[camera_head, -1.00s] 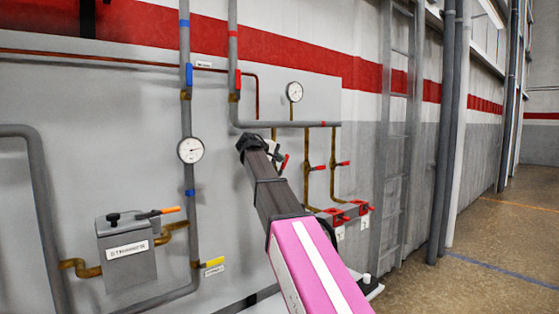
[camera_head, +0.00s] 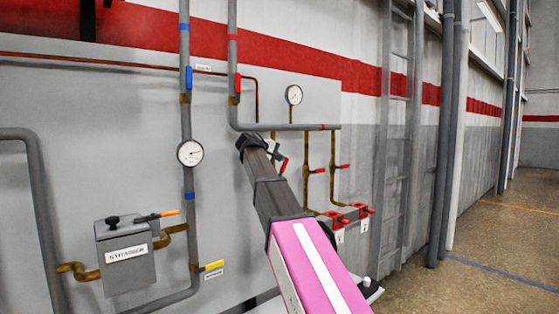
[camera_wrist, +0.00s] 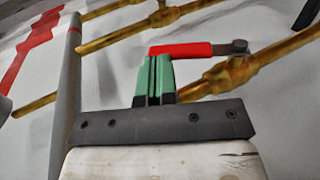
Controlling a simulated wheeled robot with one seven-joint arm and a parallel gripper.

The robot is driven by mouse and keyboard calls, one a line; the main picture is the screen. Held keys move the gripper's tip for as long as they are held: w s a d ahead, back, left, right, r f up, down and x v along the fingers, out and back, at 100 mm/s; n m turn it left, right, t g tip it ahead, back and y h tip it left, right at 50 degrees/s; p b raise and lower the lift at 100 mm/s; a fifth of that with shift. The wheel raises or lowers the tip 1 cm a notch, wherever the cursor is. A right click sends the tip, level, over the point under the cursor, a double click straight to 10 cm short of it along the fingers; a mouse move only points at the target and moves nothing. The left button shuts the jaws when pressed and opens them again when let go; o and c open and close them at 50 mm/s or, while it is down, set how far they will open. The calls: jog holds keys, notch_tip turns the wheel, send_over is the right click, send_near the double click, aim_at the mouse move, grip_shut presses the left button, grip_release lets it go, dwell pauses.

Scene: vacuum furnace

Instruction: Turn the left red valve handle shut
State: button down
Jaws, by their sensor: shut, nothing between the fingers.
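The left red valve handle (camera_wrist: 182,49) is a red lever on a brass valve (camera_wrist: 230,75). It slants away from its brass pipe in the wrist view, pivot at the right and free end at the left. In the head view the handle (camera_head: 284,165) shows as a small tilted red piece just right of my gripper (camera_head: 272,149). In the wrist view my gripper (camera_wrist: 158,60) has its green fingers closed together with nothing between them. The fingertips are right at the handle's free end, beside it; whether they touch cannot be told.
Two more red handles (camera_head: 318,171) (camera_head: 343,166) sit on brass pipes to the right. A grey horizontal pipe (camera_head: 300,127) and a round gauge (camera_head: 294,95) are above. A grey vertical pipe (camera_wrist: 66,90) passes left of my gripper. A ladder (camera_head: 397,130) stands further right.

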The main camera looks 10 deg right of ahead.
jog(key=s+a, duration=0.6)
jog(key=a, duration=0.5)
jog(key=shift+s+a+r, duration=0.15)
jog(key=shift+s+r, duration=0.1)
jog(key=shift+s, duration=0.05)
